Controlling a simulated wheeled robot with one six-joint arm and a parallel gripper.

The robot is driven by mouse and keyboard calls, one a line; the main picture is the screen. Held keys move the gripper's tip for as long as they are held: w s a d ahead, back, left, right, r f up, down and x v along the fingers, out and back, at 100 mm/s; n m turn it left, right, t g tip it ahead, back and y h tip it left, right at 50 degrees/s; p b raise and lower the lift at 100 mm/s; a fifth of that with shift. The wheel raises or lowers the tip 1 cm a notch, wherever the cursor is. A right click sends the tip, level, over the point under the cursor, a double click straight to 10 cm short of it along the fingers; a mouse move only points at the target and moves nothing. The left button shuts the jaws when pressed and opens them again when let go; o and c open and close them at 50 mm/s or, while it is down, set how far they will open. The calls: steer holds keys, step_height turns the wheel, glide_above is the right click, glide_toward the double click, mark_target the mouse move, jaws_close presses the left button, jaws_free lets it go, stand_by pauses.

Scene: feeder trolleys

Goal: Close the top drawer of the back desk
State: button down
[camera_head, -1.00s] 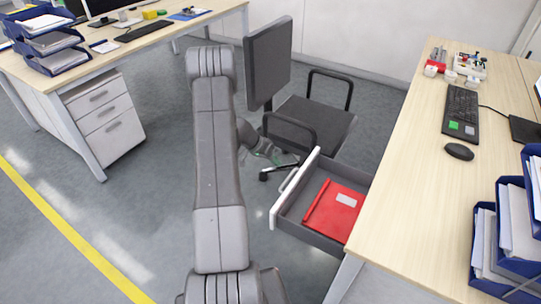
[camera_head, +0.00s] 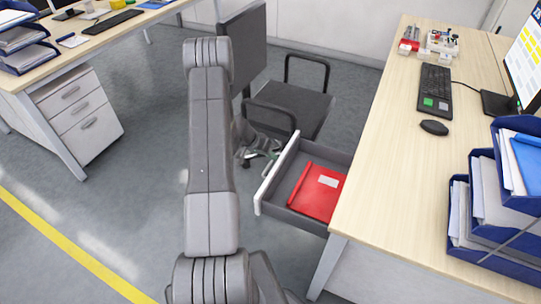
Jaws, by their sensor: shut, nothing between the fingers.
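The open drawer (camera_head: 268,207) sticks out to the left from under the desk (camera_head: 385,190) on the right. It has a white front, grey walls and a red folder (camera_head: 318,192) inside. My gripper (camera_head: 273,154) shows past my arm, near the far end of the drawer front. It is shut and empty. It looks close to the drawer front, but I cannot tell whether they touch. My forearm hides part of the wrist.
A dark office chair (camera_head: 300,105) stands just behind the drawer and gripper. Another desk (camera_head: 80,45) at the left has a shut white drawer unit (camera_head: 88,125). Blue paper trays (camera_head: 460,215) stand on the right desk. Grey floor is free at the left.

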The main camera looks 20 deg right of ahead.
steer(key=s+d+b, duration=1.8)
steer(key=s+b, duration=0.3)
steer(key=b, duration=0.2)
